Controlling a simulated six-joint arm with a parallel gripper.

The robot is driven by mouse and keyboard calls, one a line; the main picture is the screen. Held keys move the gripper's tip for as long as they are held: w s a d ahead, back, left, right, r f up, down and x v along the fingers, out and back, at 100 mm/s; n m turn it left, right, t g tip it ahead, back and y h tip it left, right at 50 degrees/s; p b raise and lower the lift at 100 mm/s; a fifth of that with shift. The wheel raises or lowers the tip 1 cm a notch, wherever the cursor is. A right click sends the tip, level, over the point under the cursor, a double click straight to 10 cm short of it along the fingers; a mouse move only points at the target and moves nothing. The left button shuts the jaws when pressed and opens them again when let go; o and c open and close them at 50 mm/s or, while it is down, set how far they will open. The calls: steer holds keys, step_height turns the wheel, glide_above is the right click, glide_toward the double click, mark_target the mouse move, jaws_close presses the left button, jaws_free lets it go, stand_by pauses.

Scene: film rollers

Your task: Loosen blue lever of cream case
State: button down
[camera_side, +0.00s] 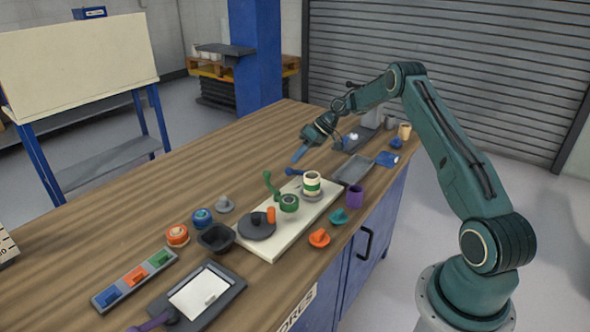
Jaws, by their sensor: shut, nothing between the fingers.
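The cream case (257,246) is a flat cream slab lying on the wooden bench, with parts on top. A small dark-blue lever (292,171) with a round knob shows at its far end, beside a cream-and-green roll (312,184); how it joins the case is too small to tell. A green crank (270,183) and a dark round disc (257,227) with an orange peg (271,215) are also on the case. My gripper (297,158) is shut and empty, pointing down to the left. Its blue tip is just above the lever in the picture, apparently apart from it.
Orange (319,238) and teal (339,216) knobs and a purple cup (355,195) stand along the near edge. A grey tray (352,171) lies right of the case. A black bowl (216,238) is left. The bench's far left is clear.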

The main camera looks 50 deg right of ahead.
steer(key=v, duration=1.2)
steer(key=shift+f, duration=0.15)
steer(key=w+a+r+m+g+h, duration=0.2)
steer(key=w+a+m+g+h, duration=0.1)
steer(key=w+a+m+h, duration=0.3)
steer(key=shift+a+m+h, duration=0.85)
steer(key=shift+m+h, duration=0.25)
steer(key=shift+m, duration=0.5)
steer(key=shift+w+f, duration=0.1)
steer(key=shift+f, duration=0.1)
steer(key=shift+a+f, duration=0.15)
steer(key=shift+f, duration=5.5)
